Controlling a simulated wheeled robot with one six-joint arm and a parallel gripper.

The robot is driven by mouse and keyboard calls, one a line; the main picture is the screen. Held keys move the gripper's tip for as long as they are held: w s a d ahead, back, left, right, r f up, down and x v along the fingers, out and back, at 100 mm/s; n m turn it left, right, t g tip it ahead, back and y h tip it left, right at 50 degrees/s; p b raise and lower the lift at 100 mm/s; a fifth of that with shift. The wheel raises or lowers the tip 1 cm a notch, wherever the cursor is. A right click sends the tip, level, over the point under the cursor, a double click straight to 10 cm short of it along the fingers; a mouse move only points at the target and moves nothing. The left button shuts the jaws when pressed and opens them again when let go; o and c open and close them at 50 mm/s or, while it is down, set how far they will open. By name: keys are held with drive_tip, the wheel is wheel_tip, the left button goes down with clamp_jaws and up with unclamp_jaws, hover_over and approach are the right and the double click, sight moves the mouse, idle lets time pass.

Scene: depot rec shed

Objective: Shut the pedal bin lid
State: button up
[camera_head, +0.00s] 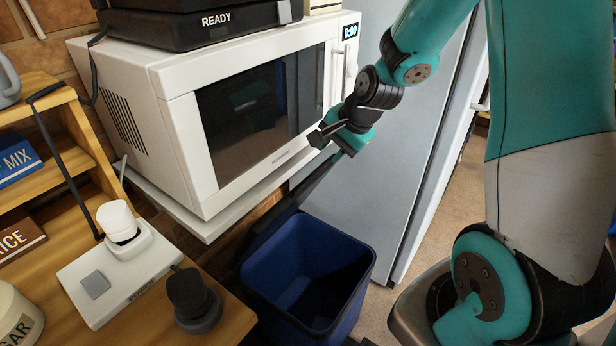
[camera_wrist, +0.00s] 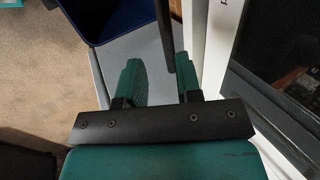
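The blue pedal bin (camera_head: 262,268) stands on the floor below the microwave, its mouth open and its inside dark. Its dark lid (camera_head: 292,203) stands raised at the back left rim, seen nearly edge-on. My gripper (camera_head: 338,142) is in front of the microwave's right side, close to the lid's upper end. In the wrist view my gripper (camera_wrist: 160,82) has its two teal fingers apart with nothing held. The lid (camera_wrist: 165,35) shows there as a narrow dark strip ending near the gap between the fingers; I cannot tell whether it touches them. The bin (camera_wrist: 92,25) is at the top.
The white microwave (camera_head: 174,115) is close behind and left of my gripper. A grey fridge-like cabinet (camera_head: 372,190) stands behind the bin. A wooden counter (camera_head: 232,322) with a white appliance (camera_head: 110,285) and a dark knob-like object (camera_head: 193,298) borders the bin's left.

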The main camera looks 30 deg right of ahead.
sight(307, 182)
drive_tip(key=x, duration=1.4)
drive_tip(key=shift+a, duration=0.15)
drive_tip(key=shift+c, duration=0.5)
clamp_jaws()
